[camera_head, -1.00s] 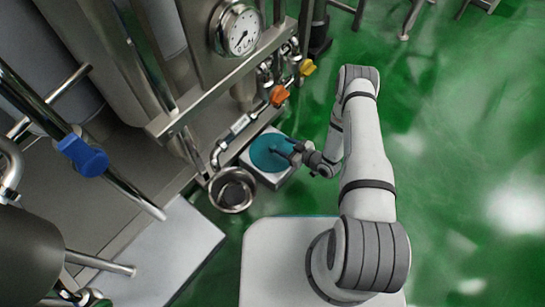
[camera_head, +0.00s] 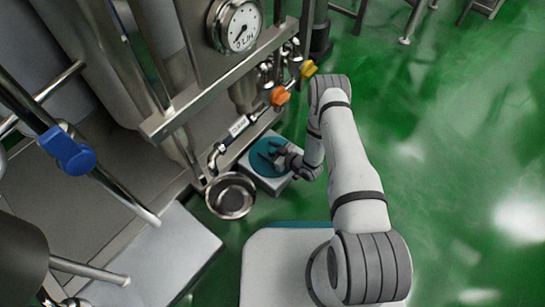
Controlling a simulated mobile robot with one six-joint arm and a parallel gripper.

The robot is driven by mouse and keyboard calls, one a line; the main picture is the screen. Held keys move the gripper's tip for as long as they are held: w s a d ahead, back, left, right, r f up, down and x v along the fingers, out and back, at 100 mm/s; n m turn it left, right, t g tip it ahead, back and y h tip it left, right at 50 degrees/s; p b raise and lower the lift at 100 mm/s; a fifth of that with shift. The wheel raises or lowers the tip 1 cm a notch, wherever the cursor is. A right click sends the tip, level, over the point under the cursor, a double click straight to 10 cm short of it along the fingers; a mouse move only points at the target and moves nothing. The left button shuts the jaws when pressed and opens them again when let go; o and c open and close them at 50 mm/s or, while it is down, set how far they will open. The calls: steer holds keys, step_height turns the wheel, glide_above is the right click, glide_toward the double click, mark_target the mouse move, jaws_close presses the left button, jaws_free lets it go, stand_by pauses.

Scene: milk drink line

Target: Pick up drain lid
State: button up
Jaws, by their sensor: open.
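A round teal lid (camera_head: 264,150) lies on top of a pale square block (camera_head: 272,181) on the floor, beside the steel machine. I take this teal disc to be the drain lid. My gripper (camera_head: 270,154) is over the right part of the lid and hides some of it. Its jaws are open. The picture is too small to tell whether the fingers touch the lid. A round steel cup-like drain (camera_head: 231,196) with a dark inside stands just left of the block.
Steel pipework with an orange valve handle (camera_head: 280,96) and a yellow one (camera_head: 308,68) hangs close above the block. A blue handle (camera_head: 68,151) is on a rail at left. A pale slab (camera_head: 165,255) lies at lower left. The green floor (camera_head: 450,160) at right is open.

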steer(key=shift+c, duration=0.2)
jaws_close()
steer(key=shift+r, duration=0.1)
